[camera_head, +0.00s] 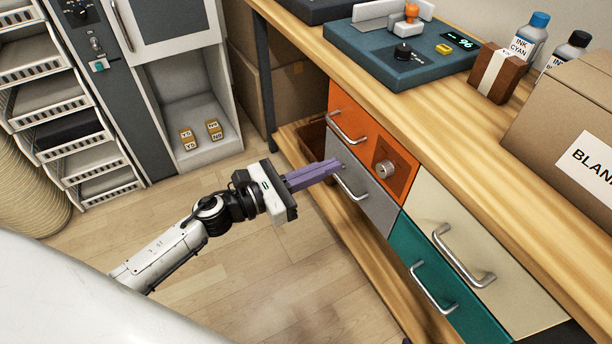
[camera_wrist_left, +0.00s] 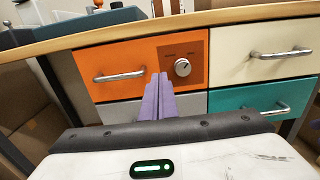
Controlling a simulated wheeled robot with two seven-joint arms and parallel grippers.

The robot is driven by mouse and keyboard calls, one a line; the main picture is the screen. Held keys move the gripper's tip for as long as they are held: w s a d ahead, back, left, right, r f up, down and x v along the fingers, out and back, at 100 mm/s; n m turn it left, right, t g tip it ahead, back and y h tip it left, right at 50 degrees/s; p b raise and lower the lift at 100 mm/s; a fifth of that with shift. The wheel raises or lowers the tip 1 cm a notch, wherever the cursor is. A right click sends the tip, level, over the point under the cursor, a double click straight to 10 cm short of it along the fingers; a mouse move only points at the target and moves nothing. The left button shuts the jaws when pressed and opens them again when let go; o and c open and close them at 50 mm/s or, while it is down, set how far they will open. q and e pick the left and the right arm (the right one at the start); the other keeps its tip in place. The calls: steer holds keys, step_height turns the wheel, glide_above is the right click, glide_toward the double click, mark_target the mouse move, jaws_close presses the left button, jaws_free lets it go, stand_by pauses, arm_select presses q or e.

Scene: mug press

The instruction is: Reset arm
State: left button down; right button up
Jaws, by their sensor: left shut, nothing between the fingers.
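My left gripper (camera_head: 338,165) comes in from the left with its purple fingers together and empty. Its fingertips are in front of the grey drawer (camera_head: 368,187), near that drawer's handle; I cannot tell whether they touch it. In the left wrist view the shut fingers (camera_wrist_left: 160,80) point at the drawer fronts, just left of the knob (camera_wrist_left: 182,67) on the orange drawer (camera_wrist_left: 125,55). The grey drawer (camera_wrist_left: 190,104) is partly hidden behind the fingers there. My right gripper is in neither view.
A teal press base (camera_head: 385,60) stands on the wooden bench, with a brown block (camera_head: 497,75), ink bottles (camera_head: 528,38) and a cardboard box (camera_head: 570,120) to its right. Cream (camera_head: 490,265) and teal (camera_head: 430,270) drawers are shut. Open floor lies below my left arm.

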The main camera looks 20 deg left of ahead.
arm_select(q)
steer(key=v, duration=0.4)
steer(key=shift+s+a, duration=0.15)
steer(key=shift+s, duration=0.1)
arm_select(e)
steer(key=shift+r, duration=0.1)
arm_select(q)
steer(key=s+d+f+m+g+y+p, duration=0.1)
steer(key=s+f+m+y+p, duration=0.3)
steer(key=s+m, duration=0.5)
steer(key=s+d+f+m+g+y+p, duration=0.1)
steer(key=s+f+m+g+y+p, duration=0.3)
steer(key=s+m, duration=0.6)
step_height(320, 180, down, 2)
steer(key=m+p, duration=0.2)
steer(key=m, duration=0.9)
steer(key=shift+y, duration=0.4)
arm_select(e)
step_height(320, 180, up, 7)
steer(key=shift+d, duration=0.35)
